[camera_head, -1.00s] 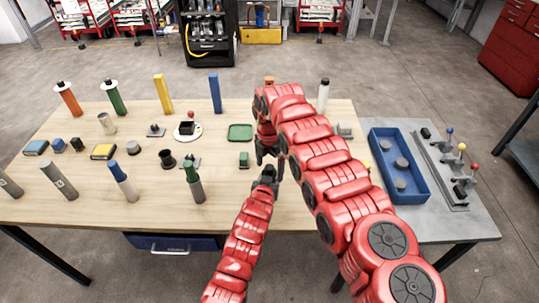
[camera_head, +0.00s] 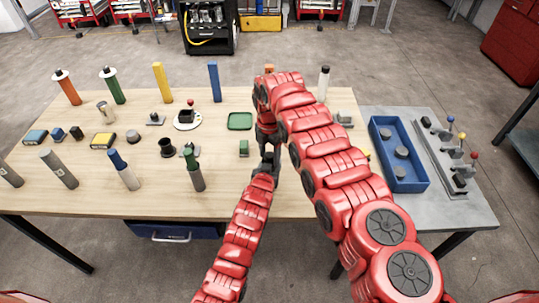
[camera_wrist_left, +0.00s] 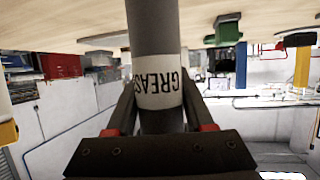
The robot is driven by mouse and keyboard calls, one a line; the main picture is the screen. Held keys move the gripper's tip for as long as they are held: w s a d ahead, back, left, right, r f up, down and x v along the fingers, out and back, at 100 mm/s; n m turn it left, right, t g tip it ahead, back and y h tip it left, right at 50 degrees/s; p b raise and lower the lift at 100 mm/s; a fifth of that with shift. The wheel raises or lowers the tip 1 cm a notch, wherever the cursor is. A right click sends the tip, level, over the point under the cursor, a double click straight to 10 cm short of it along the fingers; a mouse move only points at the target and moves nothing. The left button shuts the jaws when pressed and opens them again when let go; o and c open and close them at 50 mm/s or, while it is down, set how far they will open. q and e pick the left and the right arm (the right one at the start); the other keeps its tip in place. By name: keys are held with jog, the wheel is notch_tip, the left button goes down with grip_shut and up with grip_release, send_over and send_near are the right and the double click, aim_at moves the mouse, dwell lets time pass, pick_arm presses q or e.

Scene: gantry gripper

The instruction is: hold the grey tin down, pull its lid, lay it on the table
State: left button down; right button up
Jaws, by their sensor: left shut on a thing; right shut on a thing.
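The grey tin (camera_wrist_left: 153,38) is a tall cylinder with a white label reading "GREASE". It fills the middle of the left wrist view, which is upside down, with the table at the top. My left gripper (camera_wrist_left: 160,100) is shut on the tin, one finger on each side of it near the label. In the head view my left gripper (camera_head: 268,160) meets my right gripper (camera_head: 267,145) at the table's middle, and the tin is hidden there. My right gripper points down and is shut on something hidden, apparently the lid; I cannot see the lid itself.
A green block (camera_head: 244,148) and a green tray (camera_head: 240,121) lie just left of the grippers. A green-topped cylinder (camera_head: 195,172) stands nearer the front. A blue bin (camera_head: 420,182) is on the right. Bare wood (camera_head: 225,200) shows along the front edge.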

aim_at(269, 154)
jog(key=shift+r, duration=1.4)
jog(key=shift+r, duration=0.15)
jog(key=shift+r, duration=1.4)
pick_arm(q)
jog(key=shift+c, duration=1)
grip_release()
jog(key=shift+s, duration=0.1)
jog(key=v, duration=1.2)
